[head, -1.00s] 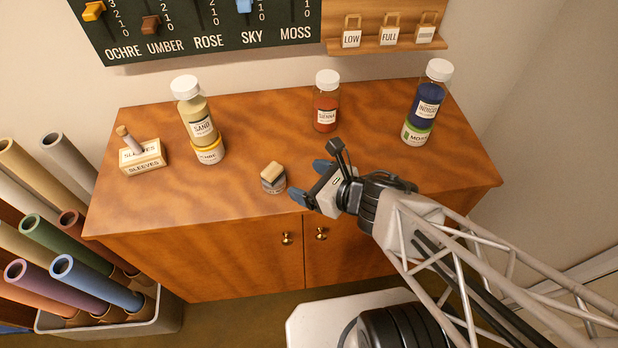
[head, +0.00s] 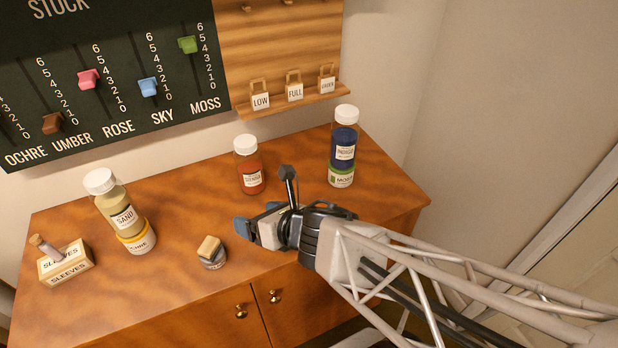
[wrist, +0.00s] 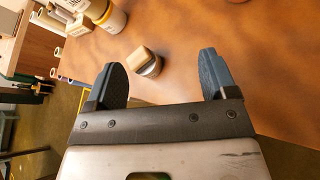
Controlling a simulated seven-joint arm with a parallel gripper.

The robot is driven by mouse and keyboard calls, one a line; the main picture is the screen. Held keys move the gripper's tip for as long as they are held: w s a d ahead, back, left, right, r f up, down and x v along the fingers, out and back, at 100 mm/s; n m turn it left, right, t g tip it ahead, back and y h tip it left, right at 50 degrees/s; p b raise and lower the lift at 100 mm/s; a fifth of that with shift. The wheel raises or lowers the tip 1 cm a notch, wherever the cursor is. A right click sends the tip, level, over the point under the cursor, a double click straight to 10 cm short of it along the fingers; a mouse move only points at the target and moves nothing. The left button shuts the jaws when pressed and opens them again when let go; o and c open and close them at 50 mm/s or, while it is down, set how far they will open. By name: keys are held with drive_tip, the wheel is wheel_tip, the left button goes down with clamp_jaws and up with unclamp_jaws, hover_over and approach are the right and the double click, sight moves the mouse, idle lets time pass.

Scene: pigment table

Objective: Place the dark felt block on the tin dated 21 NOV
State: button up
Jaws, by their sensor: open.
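A small block (head: 208,248) with a pale tan top sits on a small grey tin (head: 214,262) near the front edge of the cabinet top. The pair also shows in the wrist view, the block (wrist: 141,56) beside and over the tin (wrist: 153,67). No date can be read on this tin, and I cannot tell whether any of the block is dark felt. No other block that is clearly dark felt shows. My gripper (head: 257,217) is to the right of the block, open and empty. In the wrist view its blue fingers are wide apart, with the block beyond them.
A sand bottle stands tilted-looking on a yellow-banded jar (head: 138,238). A red bottle (head: 250,172) and an indigo bottle (head: 344,140) on a green moss jar (head: 341,176) stand behind. A sleeves box (head: 66,264) is at left.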

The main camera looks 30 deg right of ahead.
drive_tip(key=d+r+m+g+h, duration=0.2)
drive_tip(key=d+r+m+h, duration=0.7)
drive_tip(key=m, duration=1.1)
drive_tip(key=s+r+m+g+y, duration=0.2)
drive_tip(key=s+r+m+g, duration=0.3)
drive_tip(key=m, duration=1.3)
drive_tip(key=shift+s+a+r+g+y, duration=0.2)
drive_tip(key=shift+s+a+g+y, duration=0.15)
drive_tip(key=shift+s+g, duration=0.7)
